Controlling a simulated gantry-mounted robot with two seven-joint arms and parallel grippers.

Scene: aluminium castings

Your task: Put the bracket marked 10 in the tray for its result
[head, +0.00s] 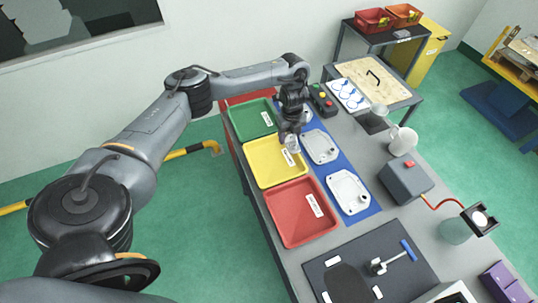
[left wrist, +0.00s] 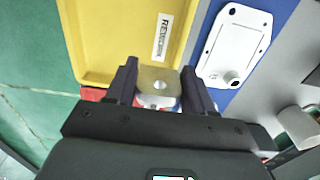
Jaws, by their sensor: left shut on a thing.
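My left gripper (head: 290,138) is shut on a small pale metal bracket (head: 292,146), held above the right edge of the yellow tray (head: 262,172). In the left wrist view the bracket (left wrist: 157,84), with a round hole, sits between the fingers of the gripper (left wrist: 160,82); the fingers hide part of it, and no number is readable on it. The yellow tray (left wrist: 95,50) has a white label starting "RE". A green tray (head: 250,120) lies behind and a red tray (head: 290,225) in front. My right gripper is not in view.
Pale castings (head: 320,147) and (head: 348,192) lie on a blue mat (head: 372,206) right of the trays. A grey box with a red button (head: 405,182), a lamp (head: 480,220) and a dark board with a clamp (head: 320,275) stand nearby.

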